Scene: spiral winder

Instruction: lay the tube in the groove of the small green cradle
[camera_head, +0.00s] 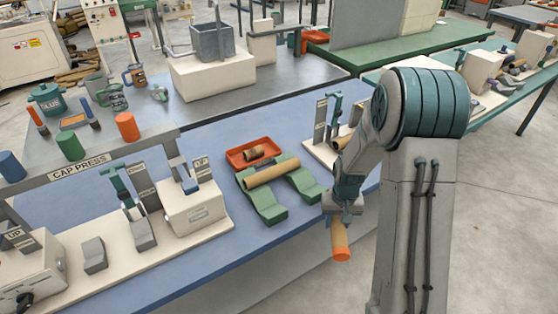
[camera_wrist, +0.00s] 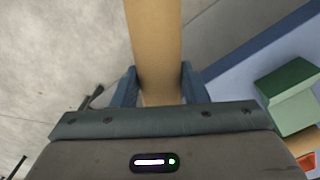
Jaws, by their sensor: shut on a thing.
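My gripper (camera_head: 342,214) is shut on a tan cardboard tube with an orange end (camera_head: 340,241). The tube hangs down from the jaws, over the floor just off the table's front edge. In the wrist view the tube (camera_wrist: 154,40) runs up between the two blue fingers (camera_wrist: 158,86). A green cradle (camera_head: 267,207) with two raised arms stands on the blue table, left of my gripper. Another tan tube (camera_head: 272,171) lies across its arms. Part of the cradle shows at the right of the wrist view (camera_wrist: 290,88). The groove's bottom is hidden.
An orange tray (camera_head: 236,158) with a short tube piece stands behind the cradle. The cap press (camera_head: 190,210) is to the left on a pale base. A pale-based station (camera_head: 318,150) stands to the right, partly behind my arm. Blue tabletop (camera_head: 250,238) is bare in front.

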